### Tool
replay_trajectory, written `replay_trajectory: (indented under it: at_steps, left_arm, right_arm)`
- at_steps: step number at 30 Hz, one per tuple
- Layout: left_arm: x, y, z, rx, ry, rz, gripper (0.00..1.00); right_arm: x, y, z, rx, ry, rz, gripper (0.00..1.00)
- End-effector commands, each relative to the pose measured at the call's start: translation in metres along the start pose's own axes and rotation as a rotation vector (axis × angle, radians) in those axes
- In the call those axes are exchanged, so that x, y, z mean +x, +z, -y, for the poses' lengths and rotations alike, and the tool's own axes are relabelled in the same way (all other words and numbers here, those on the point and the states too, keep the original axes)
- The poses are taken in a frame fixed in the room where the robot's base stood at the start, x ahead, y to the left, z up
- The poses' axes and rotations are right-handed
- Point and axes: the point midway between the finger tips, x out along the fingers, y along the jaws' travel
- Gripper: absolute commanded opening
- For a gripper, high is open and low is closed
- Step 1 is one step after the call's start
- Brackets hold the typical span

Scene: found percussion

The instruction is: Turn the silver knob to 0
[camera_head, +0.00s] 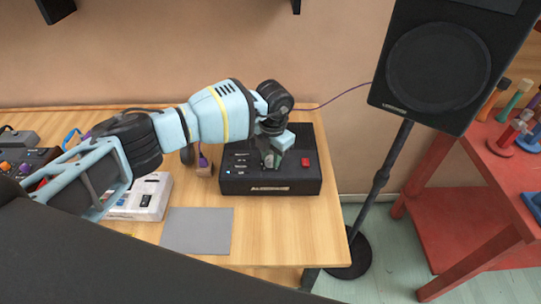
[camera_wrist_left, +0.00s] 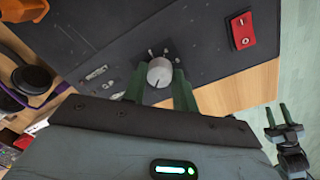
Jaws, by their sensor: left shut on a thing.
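The black box (camera_head: 250,183) stands on the wooden table, with printed labels on its top. In the left wrist view the silver knob (camera_wrist_left: 160,72) sits on the dark top (camera_wrist_left: 110,35) of the box. My left gripper (camera_head: 270,160) is above the box and pointing down at the knob. Its two green fingers (camera_wrist_left: 157,82) are shut on the knob, one on each side. I cannot read where the knob points. My right gripper (camera_wrist_left: 277,115) shows at the right of the left wrist view, its fingers apart and empty, away from the box.
A red switch (camera_head: 305,162) is on the box, right of my left gripper. A grey mat (camera_head: 197,231) lies in front, and a white device (camera_head: 143,198) is to the left. A black speaker (camera_head: 435,65) on a stand and a red shelf (camera_head: 450,185) are at the right.

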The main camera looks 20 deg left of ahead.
Motion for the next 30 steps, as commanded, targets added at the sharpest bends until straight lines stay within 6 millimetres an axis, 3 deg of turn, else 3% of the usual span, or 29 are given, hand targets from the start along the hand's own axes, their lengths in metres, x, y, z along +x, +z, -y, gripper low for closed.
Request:
replay_trajectory:
  at_steps: [21,22,27,30]
  left_arm:
    - [0.0002,0.0001,-0.0001,-0.081,0.000,-0.004,0.05]
    - [0.0002,0.0001,-0.0001,-0.081,0.000,-0.004,0.29]
    - [0.0002,0.0001,-0.0002,-0.080,0.000,-0.004,0.50]
    - [0.0001,0.0001,-0.0002,-0.079,0.000,-0.004,0.50]
  right_arm:
    - [-0.0004,-0.0012,0.0002,0.000,0.000,-0.002,0.36]
    - [-0.0004,-0.0012,0.0003,0.000,0.000,-0.002,0.36]
    - [-0.0005,-0.0013,0.0004,0.000,-0.001,-0.002,0.36]
    - [-0.0005,-0.0013,0.0004,0.001,-0.001,-0.002,0.36]
